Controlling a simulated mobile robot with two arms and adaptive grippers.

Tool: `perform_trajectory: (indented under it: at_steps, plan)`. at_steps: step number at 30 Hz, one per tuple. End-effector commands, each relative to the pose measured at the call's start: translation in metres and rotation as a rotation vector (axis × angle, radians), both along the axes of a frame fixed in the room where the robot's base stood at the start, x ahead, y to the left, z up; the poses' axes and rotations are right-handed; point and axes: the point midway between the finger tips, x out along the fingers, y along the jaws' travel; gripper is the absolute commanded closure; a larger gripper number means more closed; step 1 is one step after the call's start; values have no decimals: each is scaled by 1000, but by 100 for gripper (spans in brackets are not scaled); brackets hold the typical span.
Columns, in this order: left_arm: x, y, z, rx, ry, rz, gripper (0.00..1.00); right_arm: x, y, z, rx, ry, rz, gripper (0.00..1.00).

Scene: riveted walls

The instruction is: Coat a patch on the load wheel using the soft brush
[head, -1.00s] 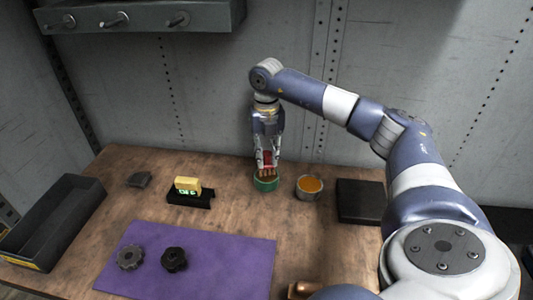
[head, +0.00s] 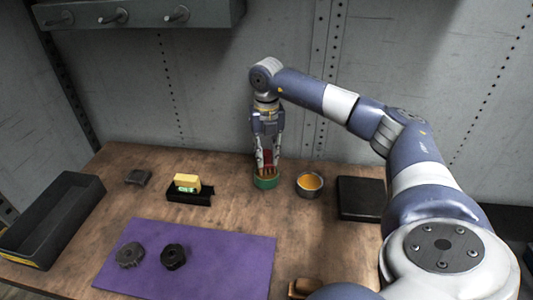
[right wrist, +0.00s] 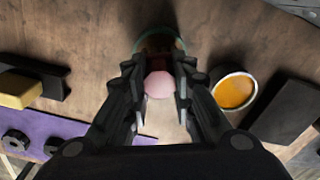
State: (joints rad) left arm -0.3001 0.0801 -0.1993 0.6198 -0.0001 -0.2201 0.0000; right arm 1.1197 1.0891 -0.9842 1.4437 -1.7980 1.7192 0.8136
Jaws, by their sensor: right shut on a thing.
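My right gripper (head: 267,163) is shut on the soft brush (head: 266,158), which has a red handle and points down at a green-rimmed pot (head: 265,183). In the right wrist view, the handle's pink end (right wrist: 159,84) sits between the fingers. The bristle tip is hidden, so I cannot tell how deep it reaches into the pot. Two knobbed wheels lie on the purple mat: a grey one (head: 130,255) and a black one (head: 174,257). I cannot tell which is the load wheel. My left gripper is not in view.
A metal cup of orange liquid (head: 310,184) stands right of the pot, with a dark block (head: 360,198) beyond. A yellow block (head: 187,182) sits in a black holder (head: 203,198). A dark tray (head: 75,188) is at left. The purple mat (head: 225,265) has bare room at right.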

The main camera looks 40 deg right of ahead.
Motion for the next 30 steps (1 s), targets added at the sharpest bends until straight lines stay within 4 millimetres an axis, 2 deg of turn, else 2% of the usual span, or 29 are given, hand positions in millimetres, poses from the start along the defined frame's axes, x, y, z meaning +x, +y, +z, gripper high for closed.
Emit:
perform_trajectory:
  at_steps: [30]
  plan:
    - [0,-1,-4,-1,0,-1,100,0,0,-8,0,0,0,100]
